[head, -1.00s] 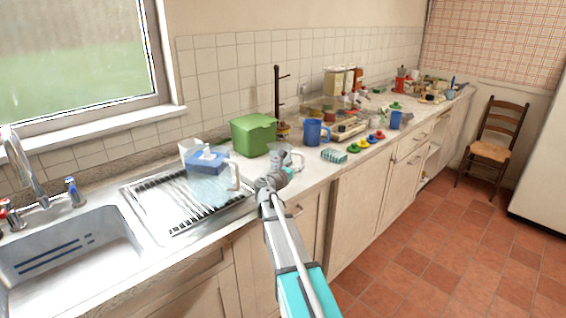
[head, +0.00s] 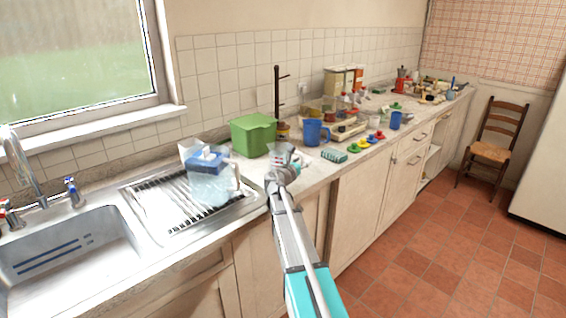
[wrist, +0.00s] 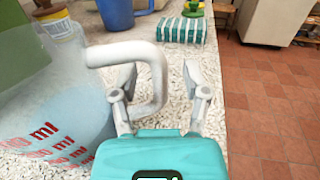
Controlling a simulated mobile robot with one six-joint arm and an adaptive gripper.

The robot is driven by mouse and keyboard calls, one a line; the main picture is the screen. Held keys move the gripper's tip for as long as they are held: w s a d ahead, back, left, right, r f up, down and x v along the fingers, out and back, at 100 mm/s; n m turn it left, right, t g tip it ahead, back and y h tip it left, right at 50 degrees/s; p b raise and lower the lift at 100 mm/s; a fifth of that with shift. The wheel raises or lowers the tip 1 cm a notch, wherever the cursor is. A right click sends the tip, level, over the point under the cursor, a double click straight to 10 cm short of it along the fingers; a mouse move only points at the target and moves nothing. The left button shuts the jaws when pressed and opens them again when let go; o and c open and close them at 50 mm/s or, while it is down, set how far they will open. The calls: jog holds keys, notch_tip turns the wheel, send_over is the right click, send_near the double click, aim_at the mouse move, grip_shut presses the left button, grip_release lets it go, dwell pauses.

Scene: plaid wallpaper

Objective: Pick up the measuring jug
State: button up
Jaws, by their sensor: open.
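The measuring jug (wrist: 45,105) is clear, with red "ml" markings and a white handle (wrist: 157,75). It stands on the speckled worktop at the left of the wrist view. In the head view the jug (head: 279,150) is small and partly hidden behind my gripper (head: 283,168). In the wrist view my gripper (wrist: 160,80) is open. The left finger shows inside the handle's loop and the right finger outside it, so the handle's upright part lies between them. I cannot tell whether either finger touches it.
A blue mug (head: 314,132), a striped box (head: 333,155) and a green container (head: 253,136) stand close by. The worktop's front edge is near my gripper's right side.

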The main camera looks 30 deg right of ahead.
aim_at(302, 154)
grip_shut()
jog(key=shift+r+p, duration=0.35)
jog(key=shift+p, duration=0.05)
dwell(0.7)
jog(key=shift+r+p, duration=1.4)
jog(key=s+a+r+p, duration=0.5)
jog(key=s+r+p, duration=0.4)
jog(key=s, duration=0.3)
jog(key=shift+s+r, duration=0.2)
jog(key=shift+s, duration=0.2)
jog(key=shift+s, duration=0.1)
dwell(0.6)
